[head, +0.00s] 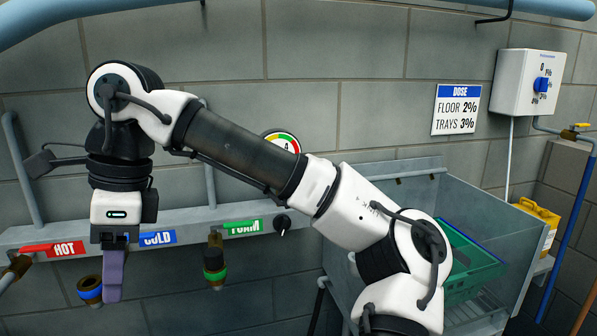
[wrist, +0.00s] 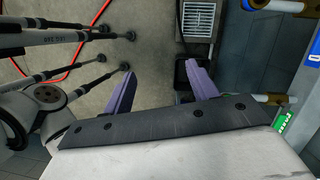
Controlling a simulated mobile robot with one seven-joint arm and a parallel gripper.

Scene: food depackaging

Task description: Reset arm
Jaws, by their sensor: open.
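My arm reaches across from the lower right to the upper left in the head view. My gripper (head: 112,276) points down in front of the wall rail (head: 185,223), between the red HOT label (head: 52,250) and the blue COLD label (head: 158,238). In the wrist view my gripper (wrist: 161,84) shows two purple fingers set well apart, with nothing between them. The floor (wrist: 150,35) lies below. In the head view the fingers overlap, and I cannot tell whether they touch the rail behind.
Brass outlets with a blue ring (head: 90,291) and a green ring (head: 214,266) hang near the gripper. A steel sink (head: 400,180) holds a green crate (head: 470,262). A yellow canister (head: 537,218) stands at right. The wrist view shows a red hose (wrist: 78,62) and drain grate (wrist: 196,20).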

